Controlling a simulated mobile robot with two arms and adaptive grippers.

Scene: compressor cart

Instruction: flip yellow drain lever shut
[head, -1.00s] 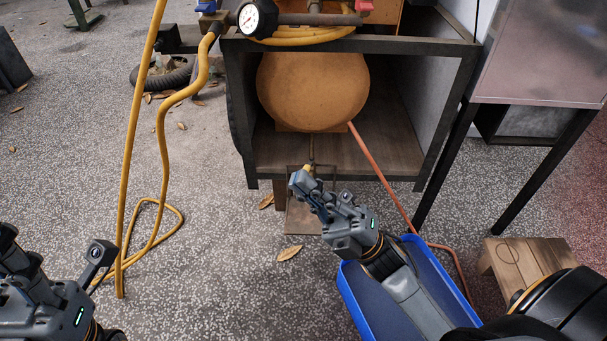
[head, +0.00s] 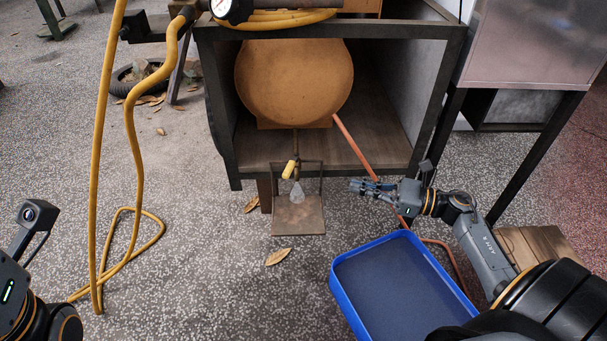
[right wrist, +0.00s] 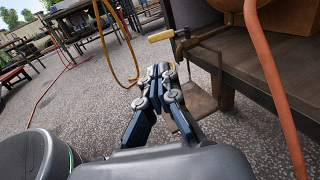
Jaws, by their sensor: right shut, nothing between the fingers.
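The yellow drain lever (head: 289,170) is on a small valve below the round tan tank (head: 294,82), at the cart's front edge. In the right wrist view the lever (right wrist: 161,36) sticks out sideways from the valve, roughly level. A pale, translucent patch (head: 297,192), like spray, shows just under the valve in the head view. My right gripper (head: 354,185) is shut and empty, to the right of the lever and apart from it, pointing left. Its fingers (right wrist: 158,72) show in the right wrist view. Only part of my left arm shows; its fingers are out of view.
A tan plate (head: 298,216) hangs below the valve. An orange-red hose (head: 356,148) runs from the tank to the floor, close to my right gripper. A blue tray (head: 342,296) stands in front. A yellow hose (head: 135,150) hangs at left. Floor left of the plate is mostly clear.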

